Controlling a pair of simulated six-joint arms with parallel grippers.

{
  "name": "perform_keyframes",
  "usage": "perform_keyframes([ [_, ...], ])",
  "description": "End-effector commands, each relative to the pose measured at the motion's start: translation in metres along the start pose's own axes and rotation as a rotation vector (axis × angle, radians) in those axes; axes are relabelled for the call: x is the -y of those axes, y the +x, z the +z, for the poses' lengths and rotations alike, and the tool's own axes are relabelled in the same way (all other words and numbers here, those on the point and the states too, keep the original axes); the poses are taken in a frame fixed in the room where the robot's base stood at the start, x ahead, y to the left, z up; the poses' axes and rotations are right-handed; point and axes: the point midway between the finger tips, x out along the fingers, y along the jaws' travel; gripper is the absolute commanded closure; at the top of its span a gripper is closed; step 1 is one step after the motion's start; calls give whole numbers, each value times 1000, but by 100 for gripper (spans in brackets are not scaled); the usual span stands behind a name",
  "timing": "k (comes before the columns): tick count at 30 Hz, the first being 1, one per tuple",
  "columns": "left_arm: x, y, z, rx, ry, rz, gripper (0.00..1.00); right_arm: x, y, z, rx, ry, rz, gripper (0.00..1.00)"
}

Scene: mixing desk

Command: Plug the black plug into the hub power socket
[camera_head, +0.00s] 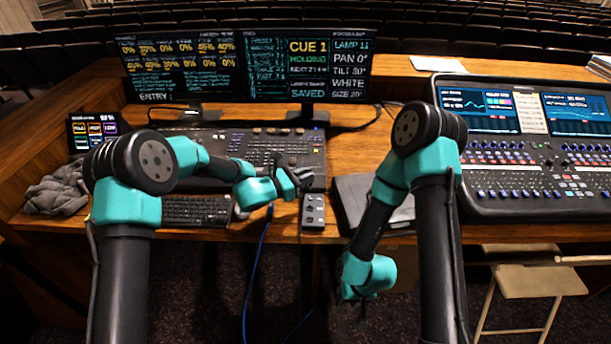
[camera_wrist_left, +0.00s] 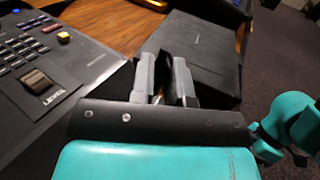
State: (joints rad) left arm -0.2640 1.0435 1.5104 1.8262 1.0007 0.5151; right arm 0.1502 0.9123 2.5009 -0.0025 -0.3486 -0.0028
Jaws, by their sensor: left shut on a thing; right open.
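My left gripper (camera_head: 300,180) is above the front right part of the lighting console. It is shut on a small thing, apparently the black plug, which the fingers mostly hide. A small dark grey box (camera_head: 313,212), which looks like the hub, lies at the desk's front edge just below that gripper. I cannot make out its power socket. My right gripper (camera_head: 360,298) hangs low in front of the desk, open and apparently empty.
A black flat case (camera_head: 352,195) lies right of the box; it also shows in the left wrist view (camera_wrist_left: 195,50). The lighting console (camera_head: 250,148), keyboard (camera_head: 197,210) and sound mixer (camera_head: 520,150) crowd the desk. A blue cable (camera_head: 256,265) hangs off the front edge. A stool (camera_head: 520,280) stands right.

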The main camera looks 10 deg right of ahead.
Motion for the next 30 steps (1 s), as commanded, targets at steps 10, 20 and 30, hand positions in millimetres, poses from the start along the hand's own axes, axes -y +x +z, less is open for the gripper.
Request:
perform_keyframes([
  [10, 0, 0, -25, 0, -2, 0, 100, 0, 0, 0, 0, 0, 0, 57],
  [20, 0, 0, -48, 0, 0, 1, 100, 0, 0, 0, 0, 0, 0, 57],
  [30, 0, 0, -54, 0, 1, 0, 100, 0, 0, 0, 0, 0, 0, 57],
])
